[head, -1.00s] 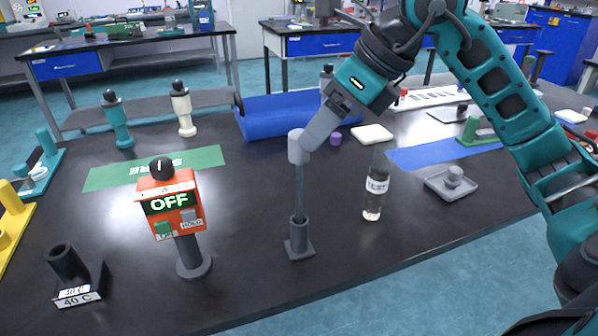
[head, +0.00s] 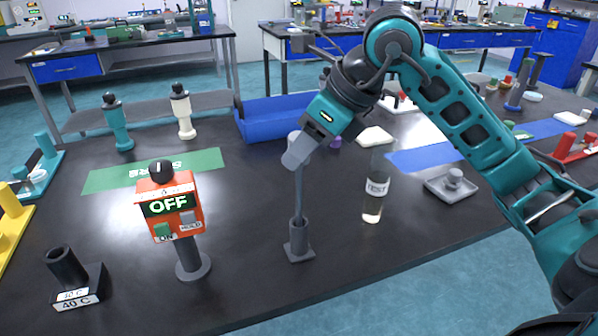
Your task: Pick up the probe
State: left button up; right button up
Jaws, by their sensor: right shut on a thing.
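The probe (head: 299,190) is a thin grey rod with a pale, thicker head. It stands upright, with its lower end in the tube of a small dark square-based holder (head: 299,243) near the front of the black table. My right gripper (head: 296,156) reaches in from the upper right and is shut on the probe's head, partly covering it. How deep the rod's tip sits in the holder is hidden. My left gripper is not in view.
A clear TEST bottle (head: 376,188) stands close on the right. An orange control box reading OFF (head: 169,205) stands on the left. A blue tray (head: 270,122) and a white block (head: 374,137) lie behind.

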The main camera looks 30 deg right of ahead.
grip_shut()
